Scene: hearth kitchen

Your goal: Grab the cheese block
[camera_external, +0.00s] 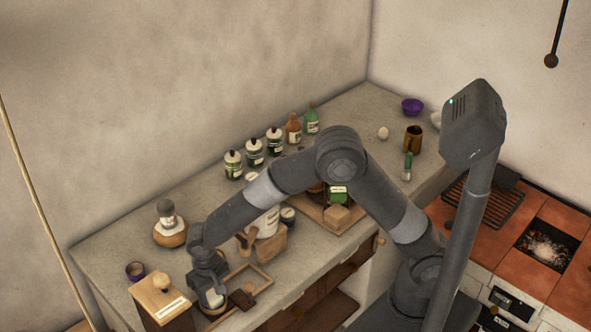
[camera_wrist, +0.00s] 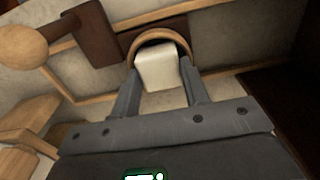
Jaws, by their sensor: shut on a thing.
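The cheese block (camera_wrist: 160,70) is a pale cream, rounded block. In the wrist view it sits between the two fingers of my gripper (camera_wrist: 160,76), which is shut on it. A round wooden rim (camera_wrist: 163,37) curves around its far side; I cannot tell whether the block rests inside it. In the external view my gripper (camera_external: 213,300) points down near the front left of the counter, with the pale block (camera_external: 215,297) partly hidden between its fingers.
A wooden box (camera_external: 158,300) with a knob stands just left of my gripper. A wooden frame (camera_external: 262,271) and a dark brown piece (camera_external: 241,299) lie to the right. Several bottles (camera_external: 255,153) line the wall. The counter (camera_external: 115,245) has bare room at the far left.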

